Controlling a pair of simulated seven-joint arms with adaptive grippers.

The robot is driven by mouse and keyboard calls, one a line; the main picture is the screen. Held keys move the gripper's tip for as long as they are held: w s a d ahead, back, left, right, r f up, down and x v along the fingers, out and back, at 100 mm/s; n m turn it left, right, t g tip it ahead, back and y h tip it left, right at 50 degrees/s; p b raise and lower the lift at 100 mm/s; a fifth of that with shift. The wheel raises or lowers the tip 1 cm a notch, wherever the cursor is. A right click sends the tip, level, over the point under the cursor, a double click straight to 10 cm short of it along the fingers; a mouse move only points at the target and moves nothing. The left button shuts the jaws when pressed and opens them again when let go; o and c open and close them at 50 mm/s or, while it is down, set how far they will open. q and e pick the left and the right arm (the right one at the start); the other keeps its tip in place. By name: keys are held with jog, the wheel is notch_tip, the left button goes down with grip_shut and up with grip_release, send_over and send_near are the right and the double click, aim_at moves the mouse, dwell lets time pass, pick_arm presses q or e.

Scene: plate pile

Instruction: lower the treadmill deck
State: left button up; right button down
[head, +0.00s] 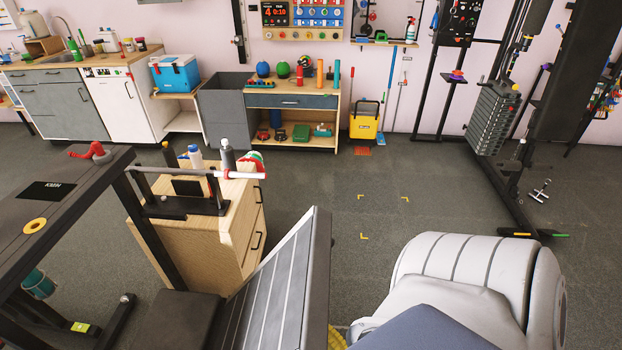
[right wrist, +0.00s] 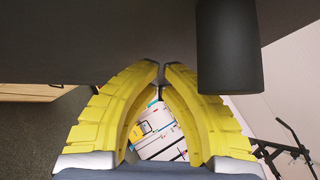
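The treadmill has a dark console (head: 55,192) marked KMH at the left of the head view. What looks like its deck (head: 284,290), a grey panel with light stripes, stands steeply tilted at the bottom centre. My right arm comes in at the lower right. Only a small yellow part of my right gripper (head: 338,340) shows beside the deck's right edge. In the right wrist view the yellow fingers of my right gripper (right wrist: 161,72) meet at the tips with nothing seen between them. A dark surface lies just beyond them; contact cannot be told. My left gripper is out of view.
A wooden drawer cabinet (head: 203,237) stands behind the deck. A black cylinder (right wrist: 228,45) hangs close to the right of the fingertips. A weight rack (head: 495,120) is at the right. Open grey floor (head: 375,195) with yellow corner marks lies in the middle.

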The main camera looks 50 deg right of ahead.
jog(key=s+d+f+n, duration=0.1)
jog(key=s+d+f, duration=0.1)
jog(key=s+f, duration=0.6)
jog(key=w+a+x, duration=0.1)
jog(key=a+x, duration=0.2)
jog(key=x, duration=1)
jog(key=shift+f+y, duration=0.3)
jog(key=shift+f, duration=0.05)
